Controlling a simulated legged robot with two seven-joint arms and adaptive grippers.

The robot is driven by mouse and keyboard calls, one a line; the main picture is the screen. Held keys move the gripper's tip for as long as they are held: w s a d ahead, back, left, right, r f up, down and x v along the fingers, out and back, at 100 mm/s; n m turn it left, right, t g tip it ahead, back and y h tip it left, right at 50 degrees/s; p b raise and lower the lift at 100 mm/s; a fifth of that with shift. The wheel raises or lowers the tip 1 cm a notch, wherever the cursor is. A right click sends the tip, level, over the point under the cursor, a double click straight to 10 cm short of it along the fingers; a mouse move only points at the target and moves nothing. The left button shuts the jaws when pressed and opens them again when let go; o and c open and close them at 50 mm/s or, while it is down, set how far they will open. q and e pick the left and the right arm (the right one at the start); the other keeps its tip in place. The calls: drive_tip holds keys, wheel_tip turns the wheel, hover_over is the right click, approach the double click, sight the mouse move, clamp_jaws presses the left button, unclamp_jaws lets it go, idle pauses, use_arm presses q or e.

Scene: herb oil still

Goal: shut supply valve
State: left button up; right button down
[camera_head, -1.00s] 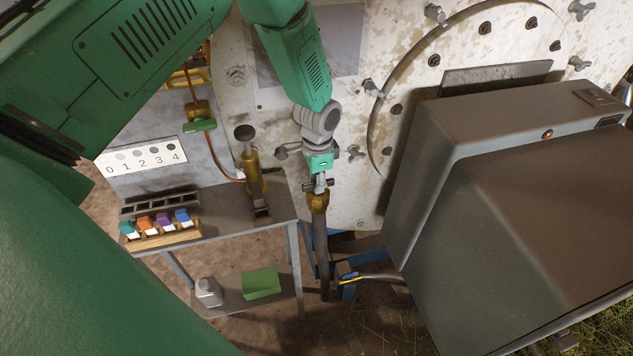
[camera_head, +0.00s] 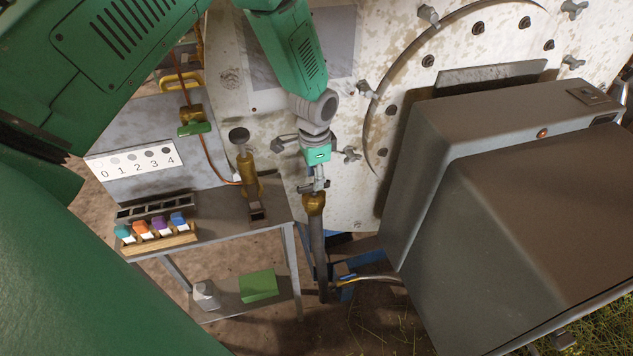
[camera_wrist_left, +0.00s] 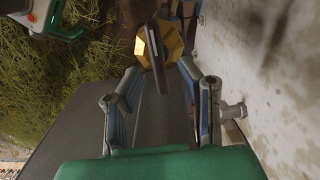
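The supply valve appears to be the brass fitting (camera_head: 314,204) on top of a dark upright pipe (camera_head: 318,250) in the head view. It also shows as a brass hexagonal body (camera_wrist_left: 146,48) in the left wrist view, with a dark flat lever (camera_wrist_left: 161,62) in front of it. My left gripper (camera_head: 314,187) is directly above the fitting, pointing down. In the wrist view its two fingers (camera_wrist_left: 162,92) are spread apart, with the lever's end in or just beyond the gap. Contact with the lever cannot be told. My right gripper is not seen.
A large grey box (camera_head: 500,190) stands close on the right. A pale stained vessel wall (camera_head: 345,125) with wing bolts is behind. A metal table (camera_head: 225,215) on the left carries coloured-top bottles (camera_head: 160,226) in a rack and a brass device (camera_head: 248,172).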

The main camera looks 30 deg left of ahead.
use_arm(q)
wheel_tip(320, 180, up, 9)
drive_tip(key=shift+w+d+r, duration=0.15)
drive_tip(key=shift+d, duration=0.05)
drive_tip(key=shift+a, duration=0.1)
idle(0.4)
